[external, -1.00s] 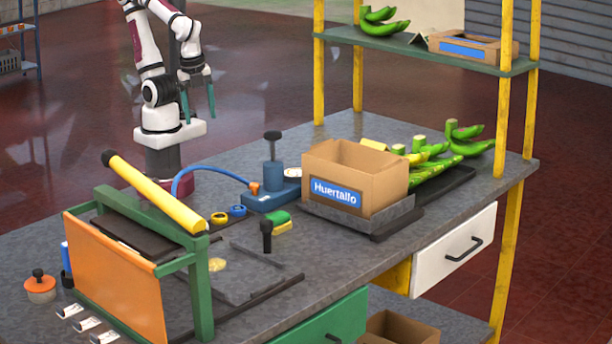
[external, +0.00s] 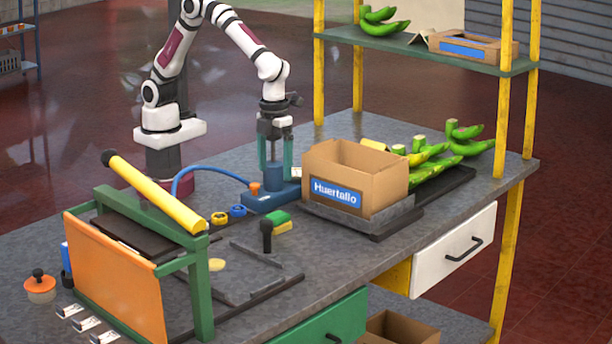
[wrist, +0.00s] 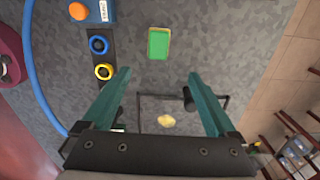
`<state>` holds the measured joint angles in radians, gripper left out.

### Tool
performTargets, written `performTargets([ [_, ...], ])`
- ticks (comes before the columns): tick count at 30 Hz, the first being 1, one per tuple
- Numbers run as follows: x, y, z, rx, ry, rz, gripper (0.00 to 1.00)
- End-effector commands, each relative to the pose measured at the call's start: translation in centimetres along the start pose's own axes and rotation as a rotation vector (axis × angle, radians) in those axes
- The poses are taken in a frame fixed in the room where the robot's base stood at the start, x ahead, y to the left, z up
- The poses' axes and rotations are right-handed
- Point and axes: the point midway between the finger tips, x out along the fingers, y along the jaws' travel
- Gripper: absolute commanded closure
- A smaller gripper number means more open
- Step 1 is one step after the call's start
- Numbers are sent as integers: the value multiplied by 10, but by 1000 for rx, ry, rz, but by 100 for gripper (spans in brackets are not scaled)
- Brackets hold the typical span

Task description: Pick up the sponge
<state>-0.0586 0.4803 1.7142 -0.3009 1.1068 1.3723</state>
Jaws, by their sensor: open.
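The sponge (external: 279,220) lies on the grey worktop, green on top with a yellow layer below, beside the black-knobbed post. In the wrist view the sponge (wrist: 159,44) is a green rectangle just beyond the fingertips, centred between them. My gripper (external: 275,167) points down with its two teal fingers apart and nothing between them. In the external view it overlaps the blue device, up and behind the sponge. In the wrist view my gripper (wrist: 158,74) is open, well above the worktop.
A cardboard box (external: 340,190) stands on a scale right of the sponge. The blue device (external: 271,198) with its hose is behind it. Yellow and blue rings (external: 228,214) lie to its left. A black-knobbed post (external: 266,236) and an orange-panelled green frame (external: 120,275) stand nearer the front.

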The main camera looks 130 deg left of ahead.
Motion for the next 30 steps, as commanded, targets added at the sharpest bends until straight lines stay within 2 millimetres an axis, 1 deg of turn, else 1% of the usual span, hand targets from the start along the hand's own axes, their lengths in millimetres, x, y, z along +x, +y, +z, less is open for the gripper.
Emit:
performTargets([
  [3,34,3,0,-1,0,8,7],
  [6,62,3,0,-1,0,7,7],
  [9,83,2,0,-1,0,5,7],
  [14,104,3,2,-2,-1,5,7],
  [18,132,5,4,-3,-1,5,7],
  [21,144,4,4,-2,-1,3,7],
  [27,145,4,4,-2,-1,2,7],
  [28,145,4,4,-2,-1,2,9],
  [30,145,4,4,-2,-1,2,22],
])
